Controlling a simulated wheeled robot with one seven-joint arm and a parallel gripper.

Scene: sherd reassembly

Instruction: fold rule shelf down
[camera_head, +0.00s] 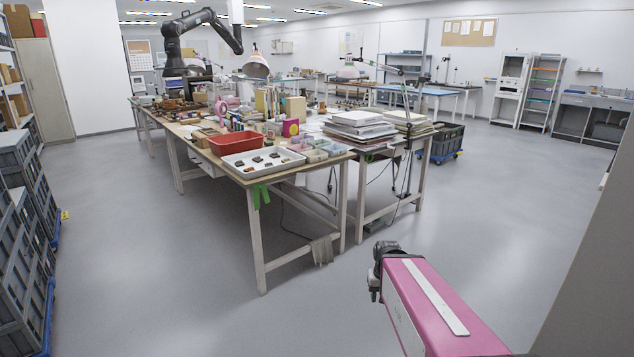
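I cannot make out a folding rule anywhere in the head camera view. Several shelves show: a shelf unit (14,88) with boxes at the far left edge, a grey shelf rack (428,62) at the back, an open rack with coloured trays (543,88) by the far right wall, and a small wall shelf (589,71) near it. All are too far or too cut off to tell a rule on them. My gripper's fingers do not show in this view.
A cluttered worktable (262,268) stands ahead, with a red tray (232,143), a white tray of sherds (237,172) and paper stacks (358,124). Grey crates (22,250) line the left. A pink body with a black end (435,305) fills the lower right. Grey floor between is clear.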

